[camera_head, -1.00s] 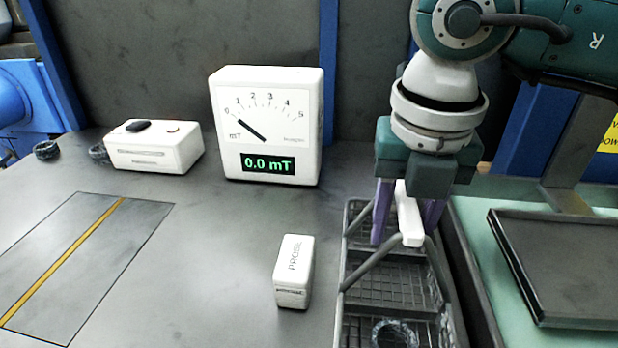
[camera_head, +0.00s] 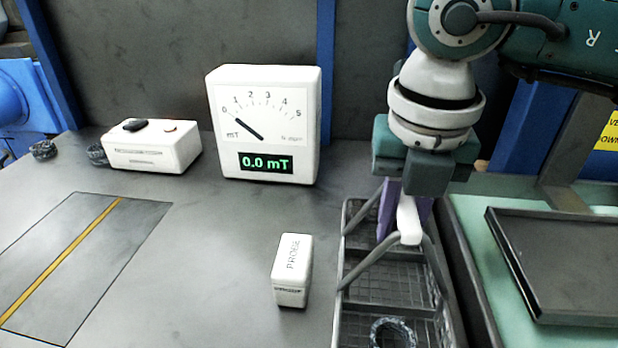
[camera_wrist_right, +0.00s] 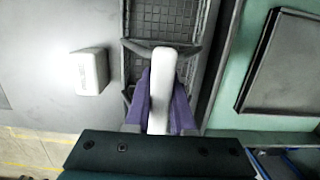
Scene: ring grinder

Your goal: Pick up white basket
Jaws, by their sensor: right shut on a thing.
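A dark grey wire basket (camera_head: 345,325) with a white handle grip (camera_head: 409,222) stands on the grey table, right of centre in the head view. Its rim also shows in the right wrist view (camera_wrist_right: 126,50). A dark ring (camera_head: 393,332) lies in its front compartment. My right gripper (camera_head: 405,212) points down from above, its purple fingers shut on the white handle grip, one on each side. In the right wrist view the handle grip (camera_wrist_right: 162,85) sits between the fingers (camera_wrist_right: 160,105). My left gripper is in neither view.
A white probe box (camera_head: 292,270) stands left of the basket. A meter (camera_head: 264,125) reading 0.0 mT and a white box (camera_head: 152,148) stand behind. Dark rings (camera_head: 43,149) lie at back left. A black tray (camera_head: 565,265) lies on the green surface at right.

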